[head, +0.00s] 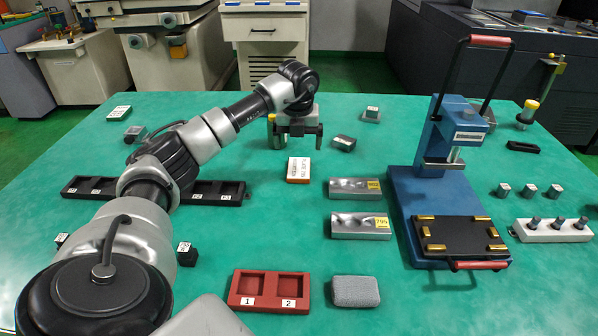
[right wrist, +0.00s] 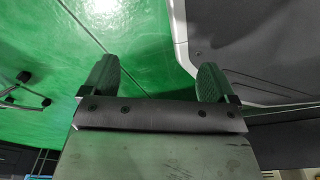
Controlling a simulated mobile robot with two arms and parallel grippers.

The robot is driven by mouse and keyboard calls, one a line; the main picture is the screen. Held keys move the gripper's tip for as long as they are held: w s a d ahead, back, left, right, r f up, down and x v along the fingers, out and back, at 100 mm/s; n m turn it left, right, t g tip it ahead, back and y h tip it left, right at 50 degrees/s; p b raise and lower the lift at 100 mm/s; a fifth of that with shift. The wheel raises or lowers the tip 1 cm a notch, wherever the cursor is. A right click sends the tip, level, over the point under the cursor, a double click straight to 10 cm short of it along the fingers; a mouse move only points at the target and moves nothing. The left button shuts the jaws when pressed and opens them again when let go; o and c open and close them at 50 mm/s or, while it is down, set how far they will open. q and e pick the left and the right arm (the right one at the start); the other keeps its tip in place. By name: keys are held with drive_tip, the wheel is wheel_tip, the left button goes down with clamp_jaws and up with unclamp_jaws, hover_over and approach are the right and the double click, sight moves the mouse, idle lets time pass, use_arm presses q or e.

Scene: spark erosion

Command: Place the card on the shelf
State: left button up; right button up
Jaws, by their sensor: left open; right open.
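A small white card-like piece with an orange edge and printed text (head: 299,169) lies on the green table in the head view. It is probably the card. My left gripper (head: 295,146) is open just behind it, fingers pointing down, with nothing seen between them. Whether its fingertips touch the table I cannot tell. My right gripper (right wrist: 153,80) shows only in the right wrist view, open and empty, over a green surface and a dark grey body. I cannot make out a shelf in either view.
Two metal blocks (head: 354,188) with yellow labels lie right of the card. A blue press (head: 405,190) stands further right. A red two-pocket tray (head: 235,299) and a grey pad (head: 355,291) are in front. A long black tray (head: 232,185) lies behind my left arm.

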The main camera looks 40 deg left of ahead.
sight(299, 168)
use_arm(q)
wheel_tip(299, 168, down, 3)
drive_tip(key=shift+w+r, duration=0.1)
drive_tip(key=shift+w, duration=0.05)
wheel_tip(299, 168, down, 5)
drive_tip(key=shift+w+a, duration=0.1)
drive_tip(key=shift+w, duration=0.05)
drive_tip(key=c, duration=1)
use_arm(e)
drive_tip(key=shift+w+a+r, duration=0.15)
drive_tip(key=shift+w+r, duration=0.35)
drive_tip(key=shift+w, duration=0.35)
use_arm(q)
drive_tip(key=shift+c, duration=0.2)
